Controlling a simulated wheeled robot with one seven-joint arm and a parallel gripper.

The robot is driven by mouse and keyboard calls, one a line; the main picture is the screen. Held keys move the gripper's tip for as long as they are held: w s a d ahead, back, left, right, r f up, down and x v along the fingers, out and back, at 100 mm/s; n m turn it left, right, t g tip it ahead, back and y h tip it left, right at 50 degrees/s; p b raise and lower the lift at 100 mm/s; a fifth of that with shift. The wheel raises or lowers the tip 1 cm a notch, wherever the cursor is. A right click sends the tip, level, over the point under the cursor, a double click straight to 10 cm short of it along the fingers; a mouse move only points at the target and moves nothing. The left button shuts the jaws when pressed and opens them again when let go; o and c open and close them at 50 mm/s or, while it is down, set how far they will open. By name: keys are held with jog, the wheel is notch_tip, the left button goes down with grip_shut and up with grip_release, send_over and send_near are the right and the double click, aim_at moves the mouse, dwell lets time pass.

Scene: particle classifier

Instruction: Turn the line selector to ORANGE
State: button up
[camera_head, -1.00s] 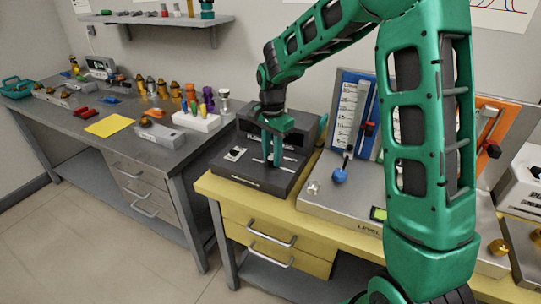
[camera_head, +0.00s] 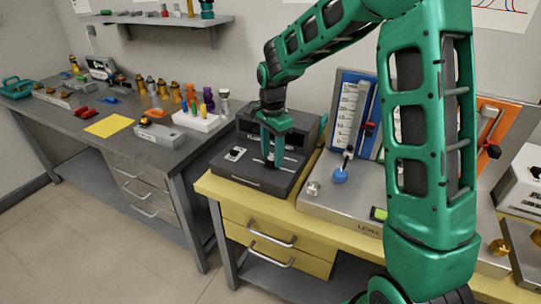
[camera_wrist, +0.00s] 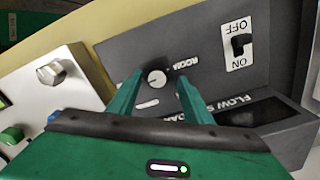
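My gripper (camera_wrist: 160,75) points down at the dark box labelled FLOW (camera_wrist: 118,42) on the yellow bench. Its two green fingers are apart, on either side of a small round dial (camera_wrist: 157,79) with a white mark. Gaps show between dial and fingers; I cannot tell its height above the panel. In the head view my gripper (camera_head: 271,160) is over the same box (camera_head: 235,172). No legible label identifies the line selector. A silver knob (camera_head: 314,188) is on the grey panel to the right; it also shows in the wrist view (camera_wrist: 52,72).
An ON/OFF switch (camera_wrist: 238,42) is on the box beside the dial. Blue (camera_head: 349,110) and orange (camera_head: 503,125) upright boards stand behind. A grey bench (camera_head: 75,125) with several small parts is at left.

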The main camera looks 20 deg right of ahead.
aim_at(272, 157)
jog(key=shift+s, duration=0.15)
notch_tip(272, 157, up, 11)
jog(key=shift+f, duration=0.2)
dwell(0.4)
dwell(0.3)
jog(key=s+d+r+n, duration=0.2)
jog(key=s+d+n, duration=0.2)
jog(key=s+d, duration=1.2)
jog(key=s+f+n, duration=0.2)
jog(key=s, duration=0.8)
jog(key=s+d+f+n, duration=0.1)
jog(key=s+f+n, duration=0.1)
jog(key=s, duration=0.8)
jog(key=shift+s+f, duration=0.3)
jog(key=shift+f, duration=0.15)
